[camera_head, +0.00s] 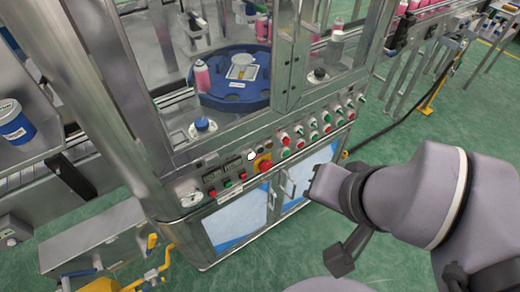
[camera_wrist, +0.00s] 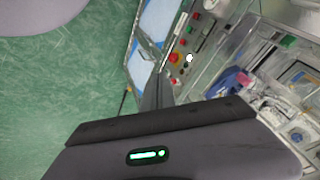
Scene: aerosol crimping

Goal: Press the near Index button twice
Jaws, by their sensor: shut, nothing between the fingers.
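The crimping machine's control panel (camera_head: 225,183) runs along the front under the glass, with several red, green, white and dark buttons. No label is readable, so I cannot tell which is the near Index button. A bright white button (camera_head: 251,156) sits beside a red emergency stop (camera_head: 263,165). Both show in the wrist view, the white button (camera_wrist: 189,58) right of the emergency stop (camera_wrist: 173,58). My gripper (camera_wrist: 157,88) is shut and empty, its tips toward the panel. In the head view its end is right of the panel, before the cabinet doors, apparently clear of the buttons.
Glass cabinet doors (camera_head: 238,218) with metal handles are below the panel. A metal frame with yellow parts (camera_head: 104,284) stands lower left. Green floor is open in front.

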